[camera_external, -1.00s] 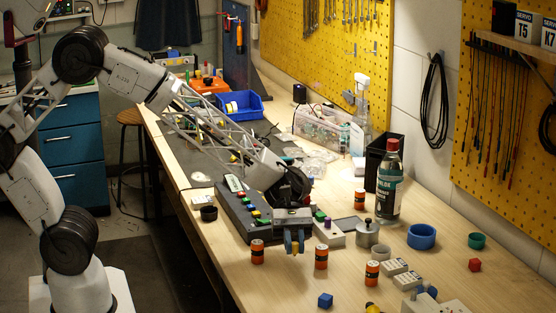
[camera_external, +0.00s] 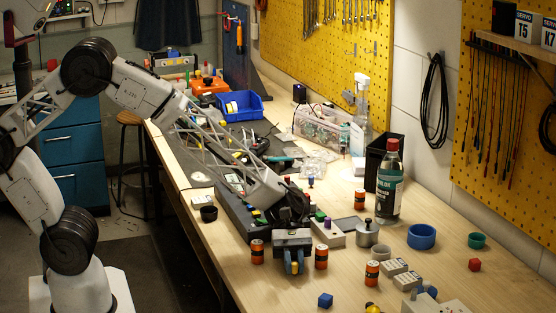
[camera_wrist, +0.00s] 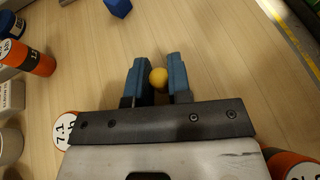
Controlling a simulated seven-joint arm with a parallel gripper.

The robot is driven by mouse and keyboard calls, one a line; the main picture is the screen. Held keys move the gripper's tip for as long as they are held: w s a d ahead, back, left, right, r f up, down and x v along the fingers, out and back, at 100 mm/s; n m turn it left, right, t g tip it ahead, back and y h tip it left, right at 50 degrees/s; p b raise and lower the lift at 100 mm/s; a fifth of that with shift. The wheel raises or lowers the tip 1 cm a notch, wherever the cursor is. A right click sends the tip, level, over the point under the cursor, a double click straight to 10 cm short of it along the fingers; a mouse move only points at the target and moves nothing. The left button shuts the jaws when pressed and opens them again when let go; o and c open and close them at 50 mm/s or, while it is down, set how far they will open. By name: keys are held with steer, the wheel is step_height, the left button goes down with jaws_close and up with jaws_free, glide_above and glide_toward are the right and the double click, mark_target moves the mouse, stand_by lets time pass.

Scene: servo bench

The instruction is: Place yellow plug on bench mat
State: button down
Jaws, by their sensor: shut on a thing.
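The yellow plug (camera_wrist: 158,77) shows as a round yellow end between the two blue fingers of my gripper (camera_wrist: 155,80) in the wrist view. My gripper is shut on it. In the external view my gripper (camera_external: 294,266) points down at the near part of the bench, between two orange batteries, and a bit of yellow shows between its fingers. I cannot tell whether the plug touches the wood. The dark bench mat (camera_external: 262,128) lies farther back on the bench, partly hidden by my arm and clutter.
Orange batteries (camera_external: 257,252) (camera_external: 321,257) stand close on both sides of my gripper. A blue cube (camera_external: 325,300) lies in front.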

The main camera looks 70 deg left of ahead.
steer(key=shift+f, duration=0.15)
steer(key=c, duration=1.1)
jaws_free()
steer(key=shift+o, duration=0.2)
steer(key=shift+v, duration=6.05)
